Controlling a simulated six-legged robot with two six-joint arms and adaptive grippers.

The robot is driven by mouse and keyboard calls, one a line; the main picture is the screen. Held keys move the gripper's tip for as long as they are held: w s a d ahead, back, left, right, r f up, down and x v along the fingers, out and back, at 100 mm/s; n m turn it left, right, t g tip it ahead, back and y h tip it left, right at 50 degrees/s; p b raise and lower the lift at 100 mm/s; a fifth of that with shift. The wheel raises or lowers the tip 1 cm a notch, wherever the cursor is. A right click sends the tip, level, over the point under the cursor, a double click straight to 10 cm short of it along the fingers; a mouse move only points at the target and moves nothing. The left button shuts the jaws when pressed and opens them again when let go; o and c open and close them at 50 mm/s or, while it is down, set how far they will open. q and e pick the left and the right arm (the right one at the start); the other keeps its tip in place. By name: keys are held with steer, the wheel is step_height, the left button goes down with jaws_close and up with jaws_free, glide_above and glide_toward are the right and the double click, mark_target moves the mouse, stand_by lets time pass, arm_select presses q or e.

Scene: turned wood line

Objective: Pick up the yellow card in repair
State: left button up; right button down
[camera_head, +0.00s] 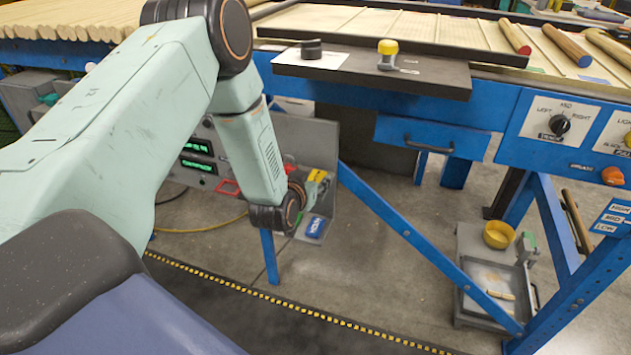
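My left arm comes in from the left and bends down to the wrist beside a grey panel below the bench. My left gripper (308,188) is small and partly hidden behind the wrist, close to the panel. I cannot tell whether its fingers are open or shut. A small yellow piece (316,175) shows right at the gripper against the panel; it may be the yellow card, but its shape and any contact are unclear. My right gripper is not in view.
A blue labelled item (316,227) sits just below the gripper, and a red frame (228,187) is left of the wrist. A blue diagonal brace (400,230) stands to the right. Open floor lies between.

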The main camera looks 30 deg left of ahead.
arm_select(q)
steer(key=shift+f, duration=0.1)
steer(key=shift+c, duration=1.4)
steer(key=shift+d, duration=0.1)
steer(key=shift+c, duration=1.2)
